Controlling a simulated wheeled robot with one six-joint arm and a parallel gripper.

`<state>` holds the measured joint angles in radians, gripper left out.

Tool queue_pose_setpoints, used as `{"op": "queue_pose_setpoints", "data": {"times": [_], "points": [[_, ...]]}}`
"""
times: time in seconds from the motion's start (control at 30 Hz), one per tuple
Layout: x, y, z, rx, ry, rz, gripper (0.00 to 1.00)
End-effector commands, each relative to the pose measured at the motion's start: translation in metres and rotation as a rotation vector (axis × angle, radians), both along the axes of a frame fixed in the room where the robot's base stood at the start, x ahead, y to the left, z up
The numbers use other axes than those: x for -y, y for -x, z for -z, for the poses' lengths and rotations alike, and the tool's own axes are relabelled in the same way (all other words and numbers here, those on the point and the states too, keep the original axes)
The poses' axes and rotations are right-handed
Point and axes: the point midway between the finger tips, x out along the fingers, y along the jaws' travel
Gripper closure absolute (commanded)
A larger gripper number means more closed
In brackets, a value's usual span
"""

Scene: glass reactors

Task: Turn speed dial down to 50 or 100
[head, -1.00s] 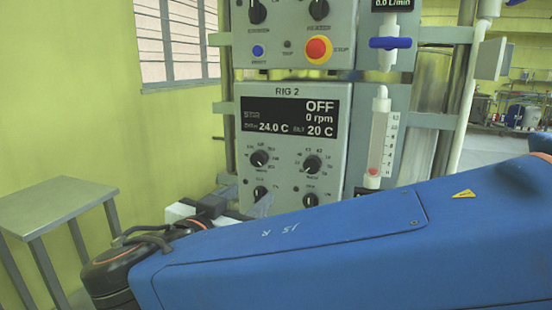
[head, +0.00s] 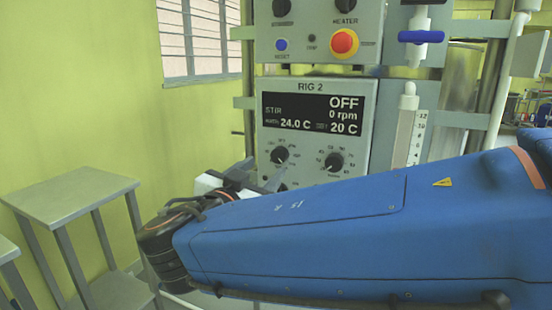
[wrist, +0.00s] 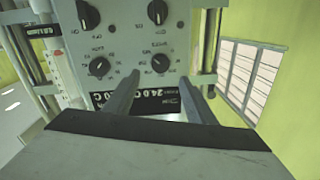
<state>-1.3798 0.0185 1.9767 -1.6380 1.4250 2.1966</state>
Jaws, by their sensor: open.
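The RIG 2 panel (head: 318,88) faces me in the head view. Its display (head: 312,114) reads STIR, OFF, 0 rpm, 24.0 C and set 20 C. Below it are a left dial (head: 279,155) and a right dial (head: 334,161), both black with printed scales; their labels are too small to read. In the upside-down wrist view these are the right-hand dial (wrist: 160,63) and the left-hand dial (wrist: 99,66). My gripper (wrist: 163,80) is open and empty, its fingers pointing at the panel on either side of the right-hand dial there, apart from it.
Above are a red stop button (head: 344,43) and a blue button (head: 281,44). A blue-handled valve (head: 420,37) and a flow tube (head: 405,130) stand right of the panel. A grey table (head: 75,188) is at left. Two lower dials show in the wrist view (wrist: 157,12).

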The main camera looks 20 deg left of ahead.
Motion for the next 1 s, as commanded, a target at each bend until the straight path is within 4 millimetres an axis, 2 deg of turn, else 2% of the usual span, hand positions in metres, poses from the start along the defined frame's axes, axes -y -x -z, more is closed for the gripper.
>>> {"op": "queue_pose_setpoints", "data": {"times": [0.3, 0.5, 0.7, 0.97, 1.0], "points": [[0.002, -0.052, 0.000, -0.001, 0.000, 0.003, 0.50], [0.003, -0.075, 0.000, 0.000, 0.000, 0.002, 0.50], [0.003, -0.084, 0.000, -0.001, 0.000, 0.000, 0.50], [0.003, -0.085, 0.000, -0.001, 0.000, 0.000, 0.50], [0.003, -0.085, 0.000, -0.001, 0.000, 0.000, 0.57]]}}
